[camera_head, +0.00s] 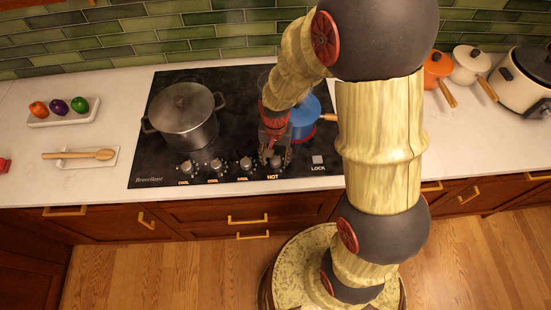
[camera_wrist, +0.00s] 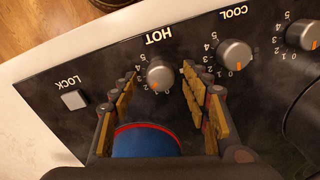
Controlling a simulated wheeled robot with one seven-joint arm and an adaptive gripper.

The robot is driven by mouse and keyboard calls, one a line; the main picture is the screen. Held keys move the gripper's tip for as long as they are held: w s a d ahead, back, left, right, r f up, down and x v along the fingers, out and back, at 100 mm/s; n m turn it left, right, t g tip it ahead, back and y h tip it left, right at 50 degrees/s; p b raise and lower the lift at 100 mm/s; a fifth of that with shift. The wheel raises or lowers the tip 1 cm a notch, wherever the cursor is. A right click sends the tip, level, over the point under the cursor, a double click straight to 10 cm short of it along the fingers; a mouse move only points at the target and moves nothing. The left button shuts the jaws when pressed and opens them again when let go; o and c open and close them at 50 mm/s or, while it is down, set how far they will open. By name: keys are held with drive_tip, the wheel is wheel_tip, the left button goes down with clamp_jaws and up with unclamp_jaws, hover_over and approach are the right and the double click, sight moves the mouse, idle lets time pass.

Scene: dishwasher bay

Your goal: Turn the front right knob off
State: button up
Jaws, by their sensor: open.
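The right-most knob (camera_wrist: 160,74) is a silver dial beside the word HOT on the black cooktop (camera_head: 230,95). In the wrist view it lies between the fingertips of my gripper (camera_wrist: 159,78), one finger on each side. The fingers are apart, and I cannot tell whether either touches the knob.
Silver knobs marked COOL (camera_head: 246,164) (camera_head: 216,165) (camera_head: 187,167) line the front edge to the left. A LOCK button (camera_head: 318,160) lies to the right. A lidded grey pot (camera_head: 183,115) stands at the left. Orange (camera_head: 437,68) and white (camera_head: 470,65) pans sit at the right.

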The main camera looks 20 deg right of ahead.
drive_tip(key=shift+f, duration=0.45)
drive_tip(key=shift+c, duration=0.3)
drive_tip(key=c, duration=1.1)
